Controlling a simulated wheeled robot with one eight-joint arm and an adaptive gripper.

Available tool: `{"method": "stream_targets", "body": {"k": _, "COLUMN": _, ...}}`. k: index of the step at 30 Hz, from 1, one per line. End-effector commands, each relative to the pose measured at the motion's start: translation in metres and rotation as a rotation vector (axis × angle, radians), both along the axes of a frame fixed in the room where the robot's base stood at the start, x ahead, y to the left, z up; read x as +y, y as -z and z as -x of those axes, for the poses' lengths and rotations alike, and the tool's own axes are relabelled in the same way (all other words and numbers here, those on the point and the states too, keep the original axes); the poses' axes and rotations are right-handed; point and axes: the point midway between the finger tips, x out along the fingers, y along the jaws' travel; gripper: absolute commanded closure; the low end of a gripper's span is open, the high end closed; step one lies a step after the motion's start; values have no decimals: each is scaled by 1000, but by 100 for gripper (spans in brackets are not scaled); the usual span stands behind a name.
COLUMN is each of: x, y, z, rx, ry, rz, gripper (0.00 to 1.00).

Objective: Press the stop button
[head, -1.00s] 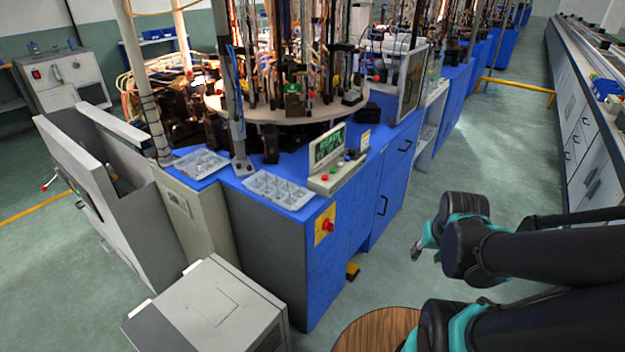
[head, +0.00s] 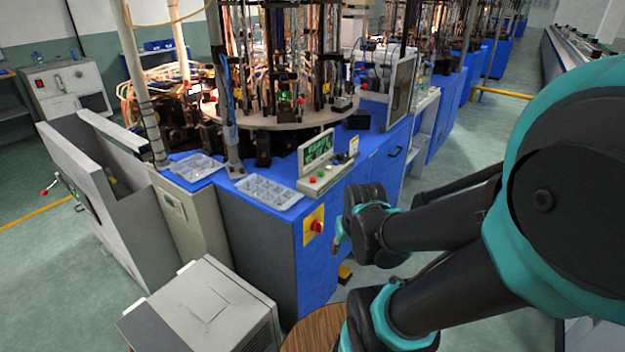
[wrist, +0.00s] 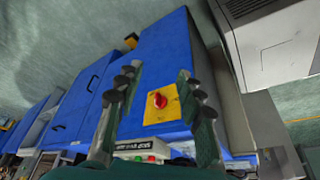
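A red knob-like button (head: 317,226) sits on a yellow plate (head: 308,238) on the end face of the blue cabinet. In the wrist view this red button (wrist: 160,101) shows between the two fingers. A control panel (head: 327,178) on the cabinet top has a small red button (head: 312,180), a green one and a lit screen. In the wrist view the panel (wrist: 132,148) is at the bottom, partly hidden by the fingers. My gripper (wrist: 157,75) is open and empty, with its fingers apart. It faces the yellow plate and appears clear of it; the exact gap cannot be told.
Clear trays (head: 268,191) lie on the cabinet top near the panel. A light grey box-shaped unit (head: 200,308) stands in front of the cabinet, left of a round wooden top (head: 312,330). Green floor is open to the right of the blue cabinets.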

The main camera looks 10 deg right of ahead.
Motion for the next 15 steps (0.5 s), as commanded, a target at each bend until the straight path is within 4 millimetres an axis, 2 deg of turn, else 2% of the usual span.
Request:
{"method": "stream_targets", "body": {"k": 1, "x": 0, "y": 0, "z": 0, "rx": 0, "ry": 0, "rz": 0, "gripper": 71}}
{"method": "stream_targets", "body": {"k": 8, "x": 0, "y": 0, "z": 0, "rx": 0, "ry": 0, "rz": 0, "gripper": 100}}
{"method": "stream_targets", "body": {"k": 15, "x": 0, "y": 0, "z": 0, "rx": 0, "ry": 0, "rz": 0, "gripper": 100}}
